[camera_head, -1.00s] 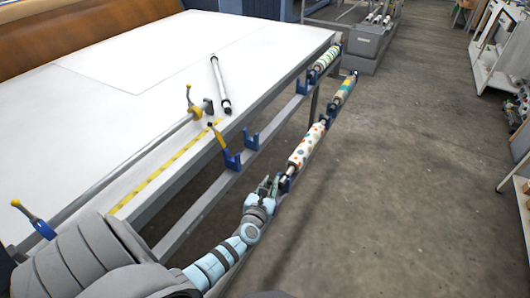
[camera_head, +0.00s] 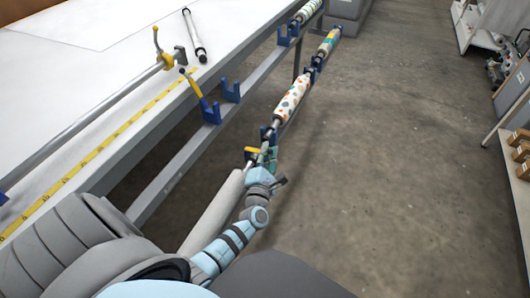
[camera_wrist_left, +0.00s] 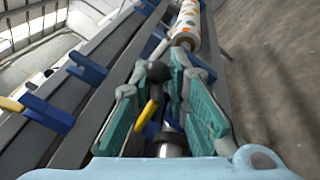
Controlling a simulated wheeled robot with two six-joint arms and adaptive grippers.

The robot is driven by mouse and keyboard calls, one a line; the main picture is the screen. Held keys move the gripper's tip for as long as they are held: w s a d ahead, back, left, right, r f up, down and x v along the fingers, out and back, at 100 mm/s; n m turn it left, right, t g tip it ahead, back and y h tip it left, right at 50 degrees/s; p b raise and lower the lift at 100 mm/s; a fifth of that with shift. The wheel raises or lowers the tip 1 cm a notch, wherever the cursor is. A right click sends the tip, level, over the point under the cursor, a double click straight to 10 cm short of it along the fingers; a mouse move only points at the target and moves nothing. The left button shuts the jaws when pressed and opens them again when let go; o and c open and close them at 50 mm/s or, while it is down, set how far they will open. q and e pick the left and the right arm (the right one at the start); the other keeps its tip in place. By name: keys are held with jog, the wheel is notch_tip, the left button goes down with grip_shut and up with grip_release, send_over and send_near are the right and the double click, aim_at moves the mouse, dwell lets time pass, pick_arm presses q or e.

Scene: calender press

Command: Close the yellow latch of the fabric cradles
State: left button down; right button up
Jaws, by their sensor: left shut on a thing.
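The gripper is shut on this latch; the exact contact is partly hidden. Another yellow latch (camera_head: 190,84) stands raised on a blue cradle (camera_head: 211,112) on the upper rail. My right gripper is not in view.
A pale roll (camera_head: 212,214) lies beside my left forearm. The white table (camera_head: 90,85) carries a metal bar (camera_head: 110,118), a yellow measuring tape (camera_head: 100,150) and a loose roller (camera_head: 194,36).

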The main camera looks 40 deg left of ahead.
pick_arm(q)
jog(key=shift+d+f+b, duration=0.2)
jog(key=shift+f+b, duration=0.35)
jog(key=shift+f, duration=0.3)
jog(key=c, duration=1.7)
grip_release()
jog(key=shift+d, duration=0.1)
jog(key=v, duration=0.7)
jog(key=shift+s+d, duration=0.1)
jog(key=shift+s, duration=0.1)
jog(key=shift+r, duration=0.25)
